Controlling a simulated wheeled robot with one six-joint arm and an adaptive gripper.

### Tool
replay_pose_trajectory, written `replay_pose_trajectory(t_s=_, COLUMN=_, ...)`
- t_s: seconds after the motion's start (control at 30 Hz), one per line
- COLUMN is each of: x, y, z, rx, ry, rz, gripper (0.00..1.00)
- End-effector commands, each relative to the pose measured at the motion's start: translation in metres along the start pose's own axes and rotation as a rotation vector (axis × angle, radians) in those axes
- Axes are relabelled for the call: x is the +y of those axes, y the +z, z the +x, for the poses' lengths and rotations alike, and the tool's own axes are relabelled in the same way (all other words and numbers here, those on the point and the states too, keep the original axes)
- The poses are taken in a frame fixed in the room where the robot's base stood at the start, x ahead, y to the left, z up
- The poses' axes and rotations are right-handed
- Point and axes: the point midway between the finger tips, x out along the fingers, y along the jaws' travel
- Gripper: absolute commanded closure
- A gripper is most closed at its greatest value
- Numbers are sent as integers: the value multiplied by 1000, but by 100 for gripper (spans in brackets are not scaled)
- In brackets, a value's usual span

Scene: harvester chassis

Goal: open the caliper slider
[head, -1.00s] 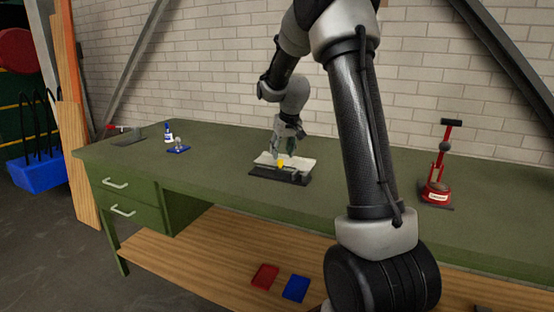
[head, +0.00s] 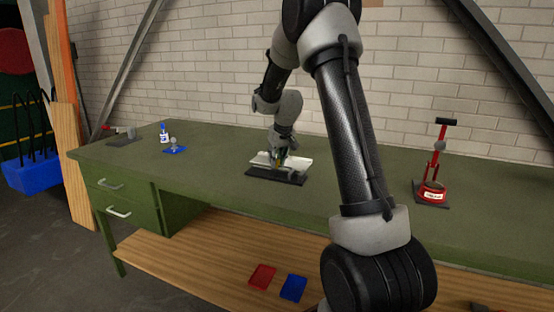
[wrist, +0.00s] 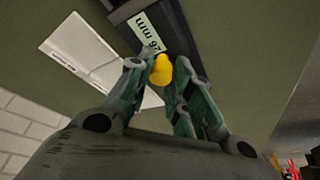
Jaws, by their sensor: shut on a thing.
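The caliper lies on the green bench as a dark bar with a label reading "26 mm" (wrist: 151,33) in the wrist view; in the head view its dark base (head: 275,176) shows below my gripper. A yellow knob (wrist: 161,70), which seems to belong to the slider, sits between my fingertips in the wrist view. My gripper (head: 278,160) is shut on this yellow knob; its fingers (wrist: 163,80) are on either side of it. In the head view the fingers mostly hide the knob. The caliper's jaws are not clear.
A white card or plate (wrist: 88,52) lies beside the caliper. A red stand (head: 432,192) is at the right of the bench (head: 340,200). A blue-based item (head: 175,149) and a bottle (head: 164,132) stand at the left. Red (head: 262,277) and blue (head: 293,288) trays lie on the lower shelf.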

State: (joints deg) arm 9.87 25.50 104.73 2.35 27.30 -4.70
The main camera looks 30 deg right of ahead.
Motion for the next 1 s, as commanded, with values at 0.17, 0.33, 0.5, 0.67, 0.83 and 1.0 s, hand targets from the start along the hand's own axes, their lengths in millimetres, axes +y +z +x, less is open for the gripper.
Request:
replay_pose_trajectory(t_s=0.17, x=-8, y=-7, z=3, rx=-1, ry=-1, rz=-2, gripper=100)
replay_pose_trajectory(t_s=0.33, x=-28, y=-26, z=10, rx=1, ry=-1, rz=-3, gripper=100)
replay_pose_trajectory(t_s=0.5, x=-31, y=-28, z=12, rx=0, ry=0, rz=0, gripper=100)
replay_pose_trajectory(t_s=0.67, x=-30, y=-28, z=12, rx=0, ry=0, rz=0, gripper=73)
replay_pose_trajectory(t_s=0.83, x=-30, y=-28, z=12, rx=0, ry=0, rz=0, gripper=57)
replay_pose_trajectory(t_s=1.0, x=-30, y=-28, z=12, rx=0, ry=0, rz=0, gripper=57)
